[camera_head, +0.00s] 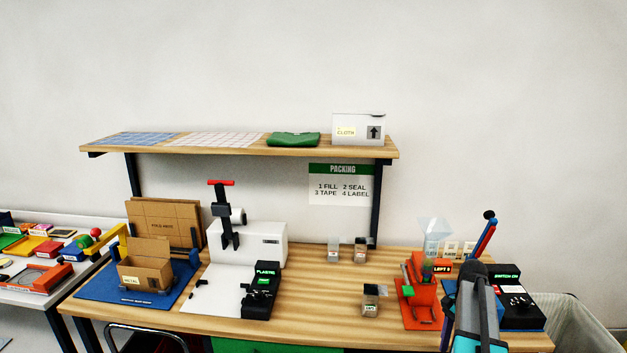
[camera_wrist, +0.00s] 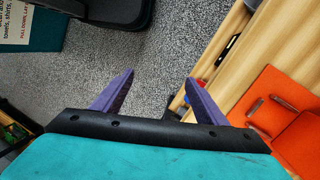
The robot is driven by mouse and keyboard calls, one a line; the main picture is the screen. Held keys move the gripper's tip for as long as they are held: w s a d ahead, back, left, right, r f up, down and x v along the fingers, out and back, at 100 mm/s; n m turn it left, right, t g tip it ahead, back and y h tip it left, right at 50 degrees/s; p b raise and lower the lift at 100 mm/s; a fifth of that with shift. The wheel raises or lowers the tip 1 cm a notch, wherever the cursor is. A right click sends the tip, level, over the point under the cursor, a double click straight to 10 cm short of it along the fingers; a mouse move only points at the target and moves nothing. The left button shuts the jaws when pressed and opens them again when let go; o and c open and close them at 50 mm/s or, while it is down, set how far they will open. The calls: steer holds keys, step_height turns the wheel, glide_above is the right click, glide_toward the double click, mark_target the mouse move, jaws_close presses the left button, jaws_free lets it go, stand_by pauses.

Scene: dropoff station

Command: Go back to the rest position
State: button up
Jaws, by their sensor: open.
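My gripper shows in the wrist view (camera_wrist: 158,95) with its two purple fingers spread apart and nothing between them. Grey speckled floor lies beyond the fingertips. The edge of the wooden bench (camera_wrist: 232,60) and an orange station (camera_wrist: 280,110) are to the right of the fingers. In the head view my grey and teal arm stands at the lower right, in front of the bench (camera_head: 320,318), between the orange station (camera_head: 422,305) and a black switch box (camera_head: 510,290). The fingers are not clearly visible in the head view.
On the bench are an open cardboard box (camera_head: 145,272) on a blue mat (camera_head: 95,287), a white press machine (camera_head: 262,243) and small clear containers (camera_head: 370,305). A shelf (camera_head: 240,152) spans above. A bin (camera_head: 575,320) stands right; a white table (camera_head: 25,290) stands left.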

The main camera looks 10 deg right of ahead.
steer(key=s+a+f+n+g+b, duration=0.2)
steer(key=s+a+f+n, duration=0.1)
steer(key=a+f, duration=0.9)
steer(key=s+a+f+n+g+b, duration=0.1)
steer(key=s+a+f+n+b, duration=0.15)
steer(key=a+f, duration=1)
steer(key=s+a+f+n+h+b, duration=0.1)
steer(key=s+a+f+n, duration=0.5)
steer(key=s+a+f, duration=0.1)
steer(key=s+a+f+n+b, duration=0.2)
steer(key=s+a+f+n, duration=0.4)
steer(key=s+f, duration=0.4)
steer(key=shift+s+a+g+h+b, duration=0.3)
steer(key=shift+s+a+h, duration=0.15)
steer(key=shift+s, duration=0.5)
